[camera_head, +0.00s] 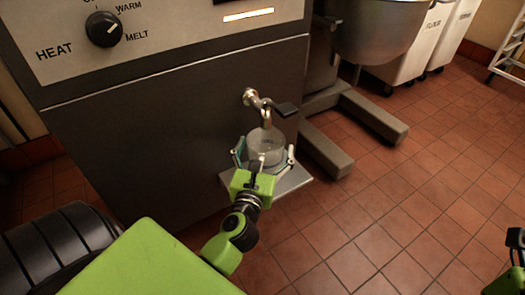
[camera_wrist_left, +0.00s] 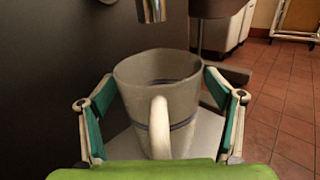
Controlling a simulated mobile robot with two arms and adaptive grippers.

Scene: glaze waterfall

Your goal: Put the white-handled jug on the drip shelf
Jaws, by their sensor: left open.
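The jug (camera_head: 266,148) is grey, with a white handle (camera_wrist_left: 159,128) that faces my left gripper. It stands upright at the drip shelf (camera_head: 296,181), under the tap; its base is hidden in both views. The shelf also shows behind and beside the jug in the left wrist view (camera_wrist_left: 208,130). My left gripper (camera_head: 265,157) is open, with one teal-padded finger on each side of the jug. In the left wrist view small gaps show between the fingers and the jug wall. Only a green and black piece of my right arm's end (camera_head: 515,262) shows at the right edge.
The metal tap (camera_head: 266,108) with a black lever hangs right above the jug, from the dark machine front (camera_head: 170,140). A mixer with a grey bowl (camera_head: 375,30) and floor legs (camera_head: 372,115) stands behind to the right. The tiled floor at the right is clear.

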